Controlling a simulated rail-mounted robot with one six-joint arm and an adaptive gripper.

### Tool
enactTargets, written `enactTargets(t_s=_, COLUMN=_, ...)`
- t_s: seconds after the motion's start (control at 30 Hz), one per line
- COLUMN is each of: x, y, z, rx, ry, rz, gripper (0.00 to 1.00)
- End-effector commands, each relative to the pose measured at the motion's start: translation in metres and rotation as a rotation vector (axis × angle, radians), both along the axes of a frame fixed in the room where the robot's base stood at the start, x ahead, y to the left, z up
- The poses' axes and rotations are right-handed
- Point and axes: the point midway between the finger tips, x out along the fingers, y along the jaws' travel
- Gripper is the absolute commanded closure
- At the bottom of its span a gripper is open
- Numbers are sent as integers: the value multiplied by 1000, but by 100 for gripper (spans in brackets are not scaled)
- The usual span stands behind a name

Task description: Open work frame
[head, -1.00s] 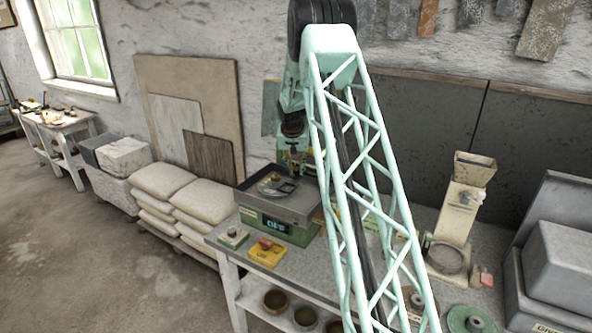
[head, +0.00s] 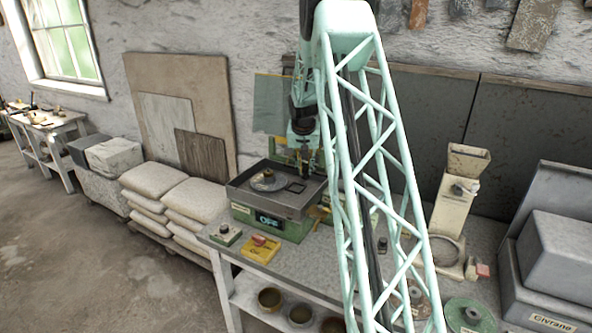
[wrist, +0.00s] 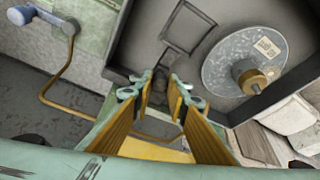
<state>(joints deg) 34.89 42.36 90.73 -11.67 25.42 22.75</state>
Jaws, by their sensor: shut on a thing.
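A grinding machine with a green body and a grey pan (head: 240,192) stands on the bench; its display reads OFF. In the pan lie a round grey disc (head: 268,181) with a brass hub and, to its right, a thin rectangular frame (head: 296,187). In the wrist view the rectangular frame (wrist: 188,27) lies flat on the pan floor beside the disc (wrist: 232,62). My gripper (head: 306,168) is at the pan's back right; its yellow fingers (wrist: 163,86) are shut on a small dark piece (wrist: 165,92) near the pan's edge. Most of that piece is hidden between the fingers.
A yellow box with a red button (head: 262,248) and a small green switch box (head: 226,234) stand in front of the machine. Bowls (head: 271,298) sit on the lower shelf. A crank handle (wrist: 45,20) and a brass-coloured tube (wrist: 45,88) are left of the fingers.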

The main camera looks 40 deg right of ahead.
Motion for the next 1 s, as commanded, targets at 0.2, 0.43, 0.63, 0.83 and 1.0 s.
enactTargets(t_s=0.2, x=-20, y=-7, z=-1, rx=-1, ry=1, rz=0, gripper=100)
enactTargets(t_s=0.43, x=-21, y=-7, z=0, rx=-1, ry=1, rz=0, gripper=100)
enactTargets(t_s=0.63, x=-21, y=-7, z=0, rx=0, ry=0, rz=0, gripper=79)
enactTargets(t_s=0.83, x=-20, y=-7, z=0, rx=0, ry=0, rz=0, gripper=79)
enactTargets(t_s=1.0, x=-21, y=-7, z=2, rx=-1, ry=-1, rz=0, gripper=79)
